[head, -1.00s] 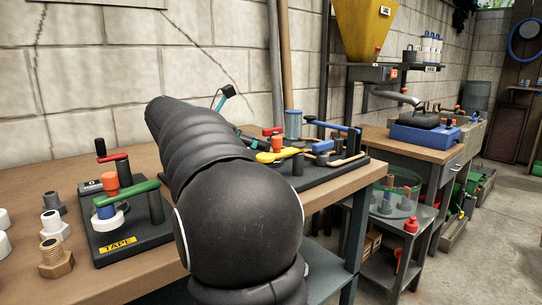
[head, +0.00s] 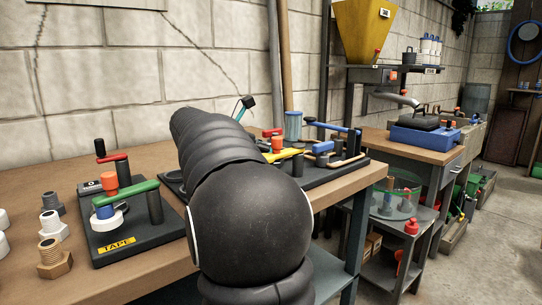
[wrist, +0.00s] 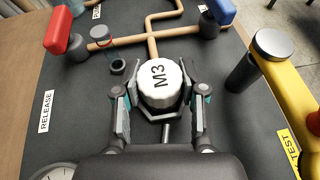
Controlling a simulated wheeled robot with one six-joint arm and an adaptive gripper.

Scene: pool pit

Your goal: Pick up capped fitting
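The capped fitting (wrist: 160,87) shows in the wrist view. My gripper (wrist: 160,73) has one finger on each side of the fitting. The fingers are apart, and narrow gaps seem to show beside the cap. Firm contact is not visible. In the head view, my black arm covers the fitting and the gripper.
In the wrist view, a red handle (wrist: 58,30) is at the upper left and a yellow lever (wrist: 295,85) at the right, with copper pipe (wrist: 150,35) beyond. In the head view, a "TAPE" stand (head: 125,225) and loose fittings are left of my arm.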

